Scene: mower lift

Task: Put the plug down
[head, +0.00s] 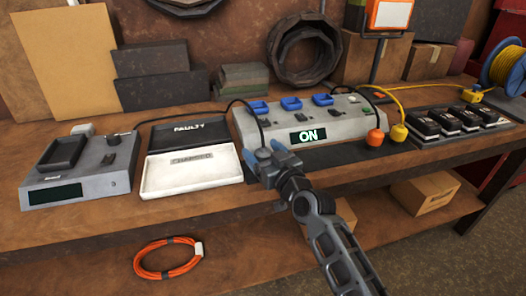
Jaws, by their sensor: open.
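My gripper (264,154), with blue fingertips, is open at the front of the bench, just in front of the grey charging station (340,123) and right of the white tray. A black cable (257,118) runs down in front of the station's left end to between or behind my fingertips. Any plug on its end is too small or hidden to make out. An orange plug-like end (375,138) and a yellow one (399,132) stand apart from my gripper, near the station's right end. The station's display reads "ON".
A white tray (160,186) beside a dark "FAULTY" panel (185,131) lies left of my gripper. A grey tester (78,186) stands further left, and several black batteries (470,119) sit at right. An orange cable coil (168,273) lies on the lower shelf.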

